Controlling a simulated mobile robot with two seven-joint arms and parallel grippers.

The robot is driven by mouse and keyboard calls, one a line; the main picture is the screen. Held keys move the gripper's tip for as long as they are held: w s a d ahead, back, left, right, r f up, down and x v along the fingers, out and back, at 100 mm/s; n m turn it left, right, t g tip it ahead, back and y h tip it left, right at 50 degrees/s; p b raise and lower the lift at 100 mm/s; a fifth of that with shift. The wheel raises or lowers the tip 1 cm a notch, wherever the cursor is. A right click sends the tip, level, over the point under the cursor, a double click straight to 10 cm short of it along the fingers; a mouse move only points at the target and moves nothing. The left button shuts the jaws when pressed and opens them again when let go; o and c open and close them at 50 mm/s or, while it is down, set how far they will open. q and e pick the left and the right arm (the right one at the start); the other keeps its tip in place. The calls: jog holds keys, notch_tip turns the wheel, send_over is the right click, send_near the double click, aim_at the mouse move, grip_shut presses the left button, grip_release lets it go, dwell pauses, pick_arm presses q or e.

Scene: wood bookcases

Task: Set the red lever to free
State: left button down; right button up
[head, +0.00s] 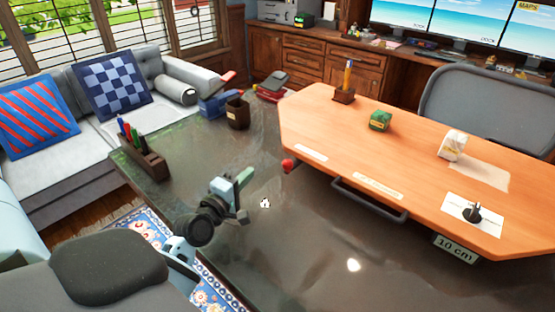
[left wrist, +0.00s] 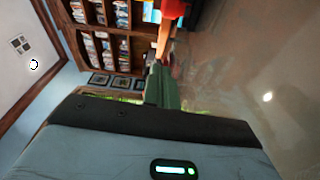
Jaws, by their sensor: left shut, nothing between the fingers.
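The red lever shows as a red knob (head: 288,165) at the left edge of the orange desktop (head: 400,150), just beyond my left gripper. In the left wrist view a red part (left wrist: 172,9) is at the top, past the fingertips; its shaft is hard to make out. My left gripper (head: 245,177) has green fingers, is shut and empty, and is apart from the knob, to its left and nearer me. Its green fingers also show in the left wrist view (left wrist: 161,86). My right gripper is not in view.
A black handle bar (head: 368,200) runs along the desktop's front edge. On the desktop are a green box (head: 380,121), a pencil holder (head: 344,95) and a black knob on a white plate (head: 472,213). A pen rack (head: 142,155) and dark cup (head: 237,113) stand on the dark surface.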

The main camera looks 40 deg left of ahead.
pick_arm(q)
jog(key=shift+r, duration=0.1)
jog(key=shift+w, duration=0.4)
jog(key=w, duration=0.6)
jog(key=w+a, duration=0.1)
jog(key=w, duration=0.2)
jog(key=shift+w, duration=0.15)
jog(key=d, duration=0.1)
jog(key=s+d, duration=0.1)
jog(key=d, duration=0.1)
jog(key=shift+p, duration=0.3)
jog(key=shift+d, duration=0.35)
jog(key=shift+s+d, duration=0.1)
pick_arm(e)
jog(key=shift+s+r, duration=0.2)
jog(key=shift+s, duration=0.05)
